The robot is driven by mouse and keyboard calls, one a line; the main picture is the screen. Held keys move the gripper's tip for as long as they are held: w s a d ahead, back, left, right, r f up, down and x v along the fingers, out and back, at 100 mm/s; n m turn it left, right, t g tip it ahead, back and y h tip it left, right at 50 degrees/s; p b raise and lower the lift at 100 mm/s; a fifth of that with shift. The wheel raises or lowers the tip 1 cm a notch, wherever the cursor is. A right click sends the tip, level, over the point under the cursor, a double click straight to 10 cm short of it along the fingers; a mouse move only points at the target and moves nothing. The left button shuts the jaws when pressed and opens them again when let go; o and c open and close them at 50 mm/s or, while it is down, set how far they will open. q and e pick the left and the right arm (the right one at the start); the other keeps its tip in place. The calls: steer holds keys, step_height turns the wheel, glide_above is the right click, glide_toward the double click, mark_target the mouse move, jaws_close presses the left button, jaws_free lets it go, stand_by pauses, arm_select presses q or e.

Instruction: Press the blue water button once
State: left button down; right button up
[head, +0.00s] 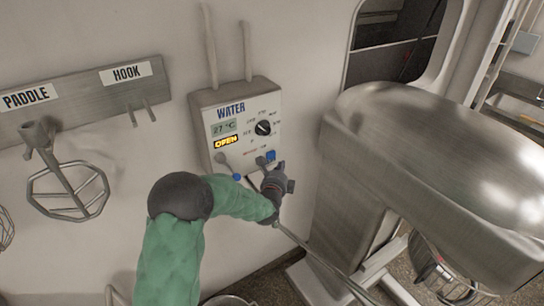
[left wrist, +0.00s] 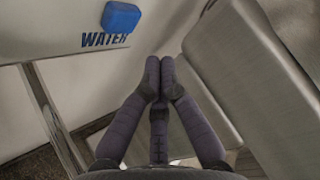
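The grey water panel (head: 243,110) hangs on the wall, with a "WATER" label, a display reading about 27 °C, a lit yellow "OPEN" sign and a black dial. The blue water button (head: 271,155) is at its lower right; it also shows large at the top of the left wrist view (left wrist: 121,16). My left gripper (head: 279,168) is just below the button in the head view. In the left wrist view its fingertips (left wrist: 160,76) are together with nothing between them, and a gap shows between them and the button. My right gripper is out of view.
A large metal mixer (head: 430,150) stands close on the right. A lever with a blue end (head: 237,177) sits at the panel's lower left.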

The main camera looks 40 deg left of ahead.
arm_select(q)
steer(key=shift+s+d, duration=0.3)
steer(key=shift+d, duration=0.65)
steer(key=shift+f, duration=0.1)
